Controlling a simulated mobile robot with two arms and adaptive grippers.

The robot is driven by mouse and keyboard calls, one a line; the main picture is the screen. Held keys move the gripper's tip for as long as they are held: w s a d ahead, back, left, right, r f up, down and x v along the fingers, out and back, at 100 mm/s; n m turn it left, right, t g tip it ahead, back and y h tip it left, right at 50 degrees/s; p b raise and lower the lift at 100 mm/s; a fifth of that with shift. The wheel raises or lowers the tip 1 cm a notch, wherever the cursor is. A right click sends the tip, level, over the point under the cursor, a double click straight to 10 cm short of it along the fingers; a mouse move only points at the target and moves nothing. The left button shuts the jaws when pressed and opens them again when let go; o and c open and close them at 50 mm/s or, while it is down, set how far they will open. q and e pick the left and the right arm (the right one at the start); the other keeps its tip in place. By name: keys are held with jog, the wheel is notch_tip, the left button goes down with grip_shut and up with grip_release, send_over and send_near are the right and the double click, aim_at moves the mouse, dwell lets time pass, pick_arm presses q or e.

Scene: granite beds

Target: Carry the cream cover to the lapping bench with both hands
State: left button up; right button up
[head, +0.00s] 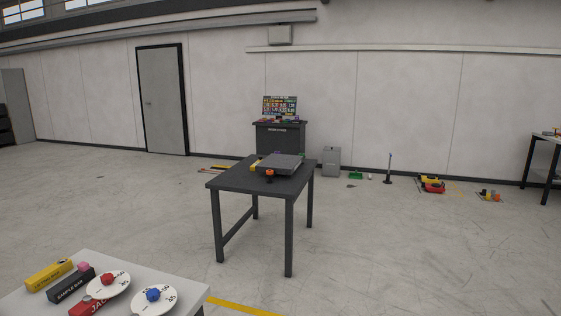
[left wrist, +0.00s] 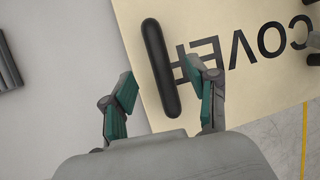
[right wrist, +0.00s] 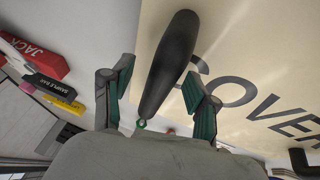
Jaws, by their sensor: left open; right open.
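The cream cover (left wrist: 225,20) is a flat panel with dark "COVER" lettering and black bar handles; it also shows in the right wrist view (right wrist: 235,45). My left gripper (left wrist: 160,70) is open, with one finger on each side of a black handle (left wrist: 158,60). My right gripper (right wrist: 158,70) is open, with its fingers on either side of another black handle (right wrist: 170,55). I cannot tell whether the fingers touch the handles. The cover and both grippers are outside the head view. A dark table (head: 238,180) stands ahead; I cannot tell if it is the lapping bench.
A grey plate (head: 282,162) with an orange knob lies on the dark table. A pale worktop (head: 185,290) at the lower left holds a sample bar (head: 72,284), a jack and two white dials. A dark cabinet (head: 280,138) stands behind the table. Open floor surrounds the table.

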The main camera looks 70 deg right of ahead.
pick_arm(q)
jog(key=shift+v, duration=1.05)
pick_arm(e)
jog(key=v, duration=0.7)
jog(key=shift+r, duration=0.25)
dwell(0.5)
jog(key=shift+s, duration=0.1)
pick_arm(q)
jog(key=v, duration=1.2)
pick_arm(e)
jog(key=shift+a, duration=0.1)
pick_arm(q)
jog(key=shift+w, duration=0.1)
pick_arm(e)
jog(key=v, duration=1.2)
